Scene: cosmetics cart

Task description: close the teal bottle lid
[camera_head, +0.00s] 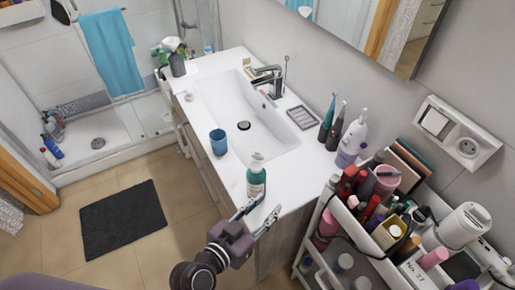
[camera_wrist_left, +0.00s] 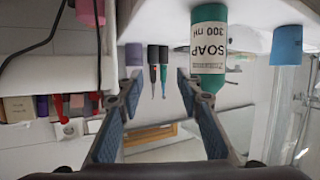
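The teal bottle (camera_head: 256,184) stands upright near the front edge of the white sink counter, with a pale top (camera_head: 257,160). Whether its lid is open or shut is too small to tell. In the left wrist view, which is upside down, the bottle (camera_wrist_left: 209,38) has a label reading "SOAP 300 ml", and its top is partly hidden behind a finger. My left gripper (camera_head: 256,213) is open and empty, just in front of the bottle at the counter edge; its fingers also show in the left wrist view (camera_wrist_left: 157,88). My right gripper is in neither view.
A blue cup (camera_head: 218,142) stands on the counter to the left, beside the basin (camera_head: 225,110). Electric toothbrushes (camera_head: 331,120) stand to the right at the wall. A crowded cosmetics cart (camera_head: 345,215) is close on the right. The counter around the bottle is mostly clear.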

